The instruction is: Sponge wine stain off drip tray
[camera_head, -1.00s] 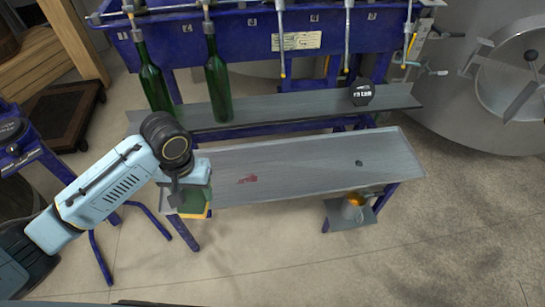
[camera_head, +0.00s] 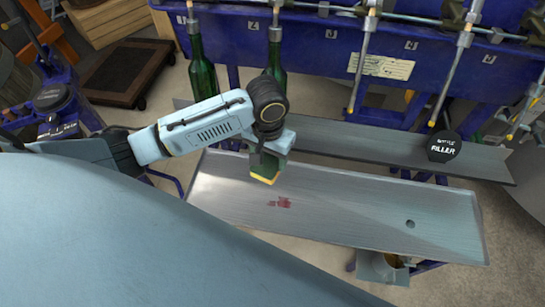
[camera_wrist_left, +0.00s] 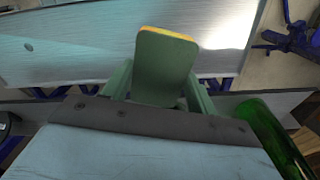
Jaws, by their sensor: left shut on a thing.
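The drip tray (camera_head: 350,215) is a long grey metal tray in front of the bottling rack, with a small dark drain hole (camera_head: 410,224) toward its right end. A dark red wine stain (camera_head: 280,202) lies on its left half. My left gripper (camera_head: 268,158) is shut on a green sponge (camera_head: 265,170) with a yellow edge, just behind and left of the stain. The sponge looks to be above the tray; contact cannot be told. In the left wrist view the sponge (camera_wrist_left: 163,65) stands between the fingers, and the stain does not show. My right gripper is not in view.
Green bottles (camera_head: 202,75) hang at the blue filler rack (camera_head: 330,50) behind. A grey shelf (camera_head: 370,143) runs behind the tray and carries a black filler disc (camera_head: 443,147). A small container (camera_head: 385,268) sits below the tray's right end. The tray's right half is clear.

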